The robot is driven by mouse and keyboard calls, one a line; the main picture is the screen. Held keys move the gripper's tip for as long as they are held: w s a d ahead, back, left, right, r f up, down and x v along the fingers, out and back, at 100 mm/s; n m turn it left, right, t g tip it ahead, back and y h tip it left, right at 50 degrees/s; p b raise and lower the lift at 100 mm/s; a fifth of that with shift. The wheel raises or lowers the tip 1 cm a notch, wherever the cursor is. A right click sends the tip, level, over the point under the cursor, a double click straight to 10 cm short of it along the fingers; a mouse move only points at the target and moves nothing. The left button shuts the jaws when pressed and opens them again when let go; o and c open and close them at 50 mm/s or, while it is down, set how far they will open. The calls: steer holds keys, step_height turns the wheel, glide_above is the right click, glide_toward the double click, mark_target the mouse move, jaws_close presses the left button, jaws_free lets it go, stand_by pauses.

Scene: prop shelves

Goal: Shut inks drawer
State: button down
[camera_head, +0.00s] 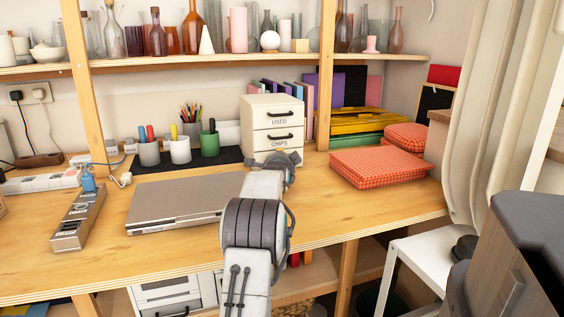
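A small cream drawer cabinet (258,104) stands on the desk. Its upper drawer (290,122) is labelled USED and the drawer below it (292,144) is labelled CHIPS; both look closed. No inks label is readable. The lowest part of the cabinet front is mostly hidden behind the end of my arm, so I cannot tell whether a drawer there stands open. My gripper (274,161) is at the far end of my arm, in front of the cabinet's base. Its fingers cannot be made out, nor whether it touches the cabinet.
Red checked cushions (375,168) lie right of the cabinet. A shelf of bottles (205,58) runs above. White drawers (165,292) stand under the desk.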

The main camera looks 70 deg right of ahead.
steer(key=shift+w+r, duration=0.1)
steer(key=shift+r, duration=0.1)
steer(key=c, duration=1.2)
jaws_free()
steer(key=shift+d+f, duration=0.15)
steer(key=shift+v, duration=6)
steer(key=shift+f, duration=0.1)
